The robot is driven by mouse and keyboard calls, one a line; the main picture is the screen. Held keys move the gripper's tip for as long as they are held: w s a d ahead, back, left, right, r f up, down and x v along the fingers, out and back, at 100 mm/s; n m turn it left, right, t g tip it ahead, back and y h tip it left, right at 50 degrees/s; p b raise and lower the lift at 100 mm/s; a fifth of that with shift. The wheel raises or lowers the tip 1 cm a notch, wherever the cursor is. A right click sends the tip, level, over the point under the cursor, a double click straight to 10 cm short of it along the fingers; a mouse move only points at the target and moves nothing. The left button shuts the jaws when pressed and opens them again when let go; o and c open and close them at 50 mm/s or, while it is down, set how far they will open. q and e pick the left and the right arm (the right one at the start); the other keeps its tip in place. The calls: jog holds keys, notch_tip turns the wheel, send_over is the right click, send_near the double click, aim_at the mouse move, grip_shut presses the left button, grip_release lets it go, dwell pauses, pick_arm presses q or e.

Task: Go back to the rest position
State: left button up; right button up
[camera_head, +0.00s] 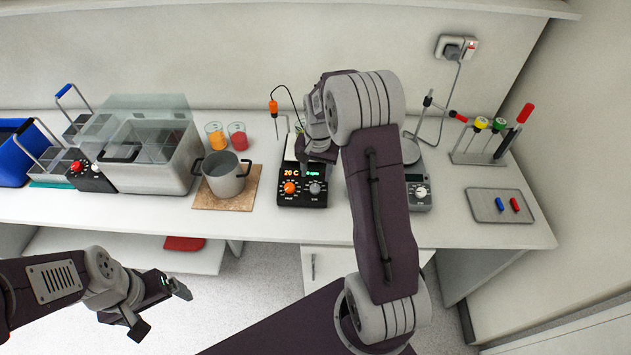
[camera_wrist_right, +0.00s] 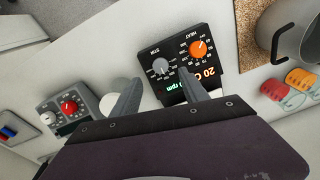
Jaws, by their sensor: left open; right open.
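My right gripper (camera_wrist_right: 158,92) is open in the wrist view, with nothing between its two fingers. It points down at the front of the hotplate stirrer (camera_wrist_right: 182,62), with one finger overlapping the lit readout. In the head view, my right arm reaches over the bench and its gripper (camera_head: 318,160) is just above the stirrer (camera_head: 302,187), partly hidden by the arm. I cannot tell whether it touches the stirrer. My left gripper (camera_head: 160,305) is open and empty, over the floor in front of the bench.
A pot (camera_head: 222,176) stands on a cork mat (camera_head: 245,197) left of the stirrer. A water bath (camera_head: 150,150) is further left. Right of my arm are a scale (camera_head: 417,190), a tray (camera_head: 482,207) with red and blue pieces, and a rack (camera_head: 480,157). Two beakers (camera_head: 237,138) stand behind the pot.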

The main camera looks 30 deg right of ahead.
jog(key=shift+r, duration=0.45)
jog(key=s+a+f+n+b, duration=0.1)
jog(key=s+a+n, duration=0.3)
jog(key=s, duration=0.5)
jog(key=s+a+f+n+b, duration=0.2)
jog(key=s+a+n+b, duration=0.1)
jog(key=s+a, duration=0.4)
jog(key=shift+s+a+n, duration=0.2)
jog(key=shift+s+n, duration=0.4)
jog(key=shift+s, duration=0.35)
